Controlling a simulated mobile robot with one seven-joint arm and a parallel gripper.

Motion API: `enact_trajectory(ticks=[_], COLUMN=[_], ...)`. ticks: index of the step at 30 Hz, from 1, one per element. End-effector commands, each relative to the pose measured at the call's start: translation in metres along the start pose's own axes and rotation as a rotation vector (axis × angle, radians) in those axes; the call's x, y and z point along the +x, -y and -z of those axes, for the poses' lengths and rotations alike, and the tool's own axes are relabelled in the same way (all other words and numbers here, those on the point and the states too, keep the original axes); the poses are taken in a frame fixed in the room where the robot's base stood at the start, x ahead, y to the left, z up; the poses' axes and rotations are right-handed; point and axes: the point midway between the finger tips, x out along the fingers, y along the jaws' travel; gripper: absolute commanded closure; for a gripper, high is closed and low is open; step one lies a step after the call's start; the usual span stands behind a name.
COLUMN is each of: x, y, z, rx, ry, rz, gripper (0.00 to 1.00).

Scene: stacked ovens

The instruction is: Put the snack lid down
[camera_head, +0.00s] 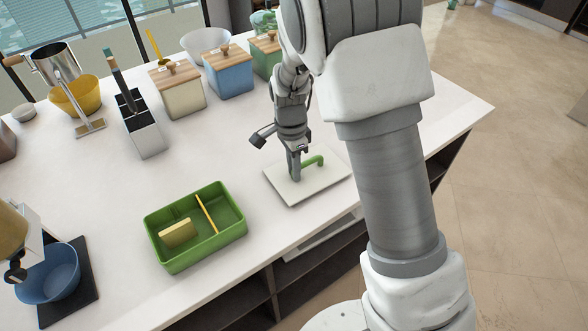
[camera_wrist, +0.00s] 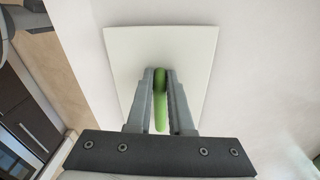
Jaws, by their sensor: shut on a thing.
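The snack lid (camera_head: 334,183) is a flat white rectangular plate with a green arched handle (camera_head: 313,160). It is at the counter's front edge, right of the green snack box, and looks flat on or just above the counter; I cannot tell which. My gripper (camera_head: 296,177) points down over it and is shut on the handle. In the wrist view, the fingers (camera_wrist: 160,100) sit on both sides of the green handle (camera_wrist: 160,112), with the white lid (camera_wrist: 130,45) beyond. The open green snack box (camera_head: 158,253) has a yellow divider and a yellow block inside.
The white counter (camera_head: 290,235) is clear between the box and the lid. Behind stand wooden-lidded canisters (camera_head: 231,78), a utensil holder (camera_head: 145,137) and a yellow bowl (camera_head: 78,97). A blue bowl (camera_head: 50,278) is at the front left. Dark shelves (camera_head: 290,280) lie below the counter edge.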

Motion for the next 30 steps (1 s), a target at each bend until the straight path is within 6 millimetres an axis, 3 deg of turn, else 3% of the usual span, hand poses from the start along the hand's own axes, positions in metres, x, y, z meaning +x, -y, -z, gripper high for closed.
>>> enact_trajectory(ticks=[11, 12, 17, 26, 30], x=[0.009, 0.009, 0.008, 0.006, -0.006], y=[0.001, 0.001, 0.001, 0.0, 0.001], z=[0.0, 0.0, 0.0, 0.0, 0.0], rx=[0.0, 0.0, 0.0, 0.0, -0.001], ry=[0.0, 0.0, 0.0, 0.0, 0.0], rz=[0.001, 0.001, 0.001, 0.001, 0.005], gripper=[1.0, 0.77, 0.5, 0.5, 0.5])
